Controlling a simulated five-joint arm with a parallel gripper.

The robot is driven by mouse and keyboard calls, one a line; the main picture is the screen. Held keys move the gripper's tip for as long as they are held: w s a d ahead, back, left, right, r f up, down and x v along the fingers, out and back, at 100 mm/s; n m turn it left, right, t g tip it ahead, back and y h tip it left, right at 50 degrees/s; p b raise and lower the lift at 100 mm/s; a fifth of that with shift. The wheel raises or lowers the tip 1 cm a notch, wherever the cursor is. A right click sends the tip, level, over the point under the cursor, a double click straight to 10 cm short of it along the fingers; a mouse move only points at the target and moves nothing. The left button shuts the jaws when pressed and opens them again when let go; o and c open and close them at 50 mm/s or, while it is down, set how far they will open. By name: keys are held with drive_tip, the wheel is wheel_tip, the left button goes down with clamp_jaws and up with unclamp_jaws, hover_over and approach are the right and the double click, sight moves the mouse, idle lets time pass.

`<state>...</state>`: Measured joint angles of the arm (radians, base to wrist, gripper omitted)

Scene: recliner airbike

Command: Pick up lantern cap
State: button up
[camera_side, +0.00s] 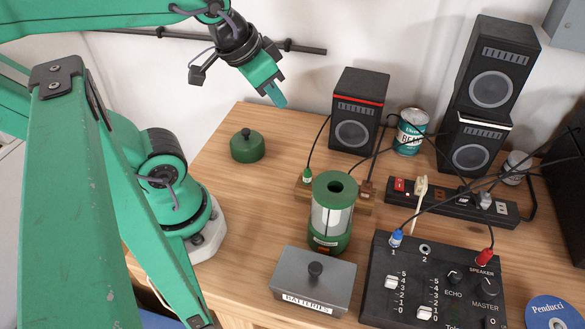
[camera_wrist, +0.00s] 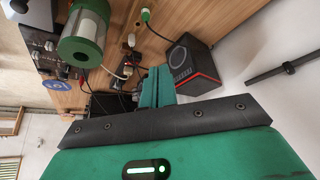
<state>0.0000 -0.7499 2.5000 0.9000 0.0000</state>
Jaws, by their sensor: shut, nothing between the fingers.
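The lantern cap, a round dark green lid with a black knob (camera_side: 247,147), sits on the wooden table near its back left edge. I cannot make it out in the wrist view. The lantern body (camera_side: 331,215), green and clear with a dark hole in its top, stands upright at the table's middle; it also shows in the wrist view (camera_wrist: 82,40). My gripper (camera_side: 278,97) is in the air above the table's back edge, up and to the right of the cap and apart from it. Its green fingers (camera_wrist: 160,84) are shut with nothing between them.
A grey battery box (camera_side: 313,281) stands in front of the lantern, and a black mixer (camera_side: 438,285) stands right of that. Black speakers (camera_side: 358,112), a bean can (camera_side: 411,131) and a power strip (camera_side: 455,200) with cables fill the right side. Bare table surrounds the cap.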

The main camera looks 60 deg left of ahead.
drive_tip(key=o, duration=2.1)
drive_tip(key=m+g, duration=0.5)
drive_tip(key=g, duration=0.1)
approach(248, 130)
wheel_tip(248, 130, down, 6)
drive_tip(key=shift+s+f, duration=0.15)
drive_tip(key=shift+f, duration=0.05)
drive_tip(key=shift+f+n, duration=0.3)
drive_tip(key=shift+f, duration=1)
